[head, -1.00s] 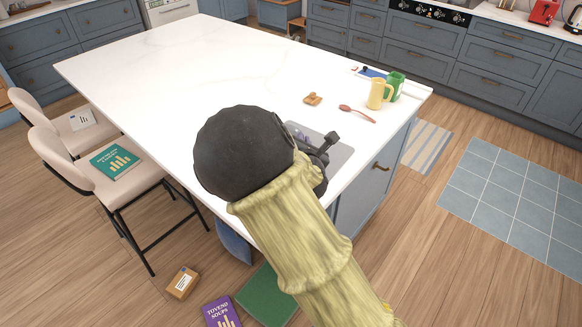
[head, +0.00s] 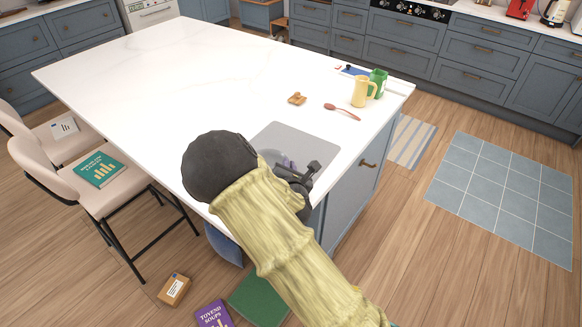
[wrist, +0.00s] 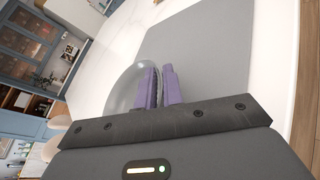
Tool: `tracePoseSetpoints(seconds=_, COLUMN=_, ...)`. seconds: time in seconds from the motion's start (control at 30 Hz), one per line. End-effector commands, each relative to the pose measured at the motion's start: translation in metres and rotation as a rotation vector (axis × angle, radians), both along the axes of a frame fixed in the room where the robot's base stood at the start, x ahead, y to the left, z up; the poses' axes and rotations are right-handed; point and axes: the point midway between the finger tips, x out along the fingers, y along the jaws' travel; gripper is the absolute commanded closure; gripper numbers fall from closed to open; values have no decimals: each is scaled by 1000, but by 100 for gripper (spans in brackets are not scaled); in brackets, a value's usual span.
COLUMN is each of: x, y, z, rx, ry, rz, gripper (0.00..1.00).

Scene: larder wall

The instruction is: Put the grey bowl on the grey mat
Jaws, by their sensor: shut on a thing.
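The grey mat (head: 292,138) lies flat on the white island top near its right front edge, partly hidden by my arm. It also fills much of the upper middle of the wrist view (wrist: 207,50). The grey bowl (wrist: 122,88) looks glassy in the wrist view, and its rim is between the purple fingers of my gripper (wrist: 159,86). My gripper is shut on that rim. The bowl overlaps the mat's left edge in this view; I cannot tell its height. In the head view my gripper (head: 285,162) and the bowl are mostly hidden behind my arm.
Beyond the mat are a wooden spoon (head: 343,112), a yellow mug (head: 362,93), a green mug (head: 378,82) and a small brown item (head: 297,98). The island top (head: 170,80) is clear on the left. Chairs (head: 85,175) stand along its left side.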

Motion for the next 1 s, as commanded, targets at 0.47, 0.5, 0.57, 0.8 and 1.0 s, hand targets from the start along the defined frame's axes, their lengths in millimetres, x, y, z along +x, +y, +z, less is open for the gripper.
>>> tracePoseSetpoints(seconds=0.47, x=0, y=0, z=-7, rx=0, ry=-1, rz=0, gripper=82)
tracePoseSetpoints(seconds=0.5, x=0, y=0, z=-7, rx=1, ry=-1, rz=-1, gripper=74)
tracePoseSetpoints(seconds=0.57, x=0, y=0, z=-7, rx=0, ry=-1, rz=0, gripper=70)
tracePoseSetpoints(seconds=0.8, x=0, y=0, z=-6, rx=1, ry=-1, rz=-1, gripper=70)
tracePoseSetpoints(seconds=1.0, x=-9, y=0, z=-2, rx=1, ry=-1, rz=0, gripper=70)
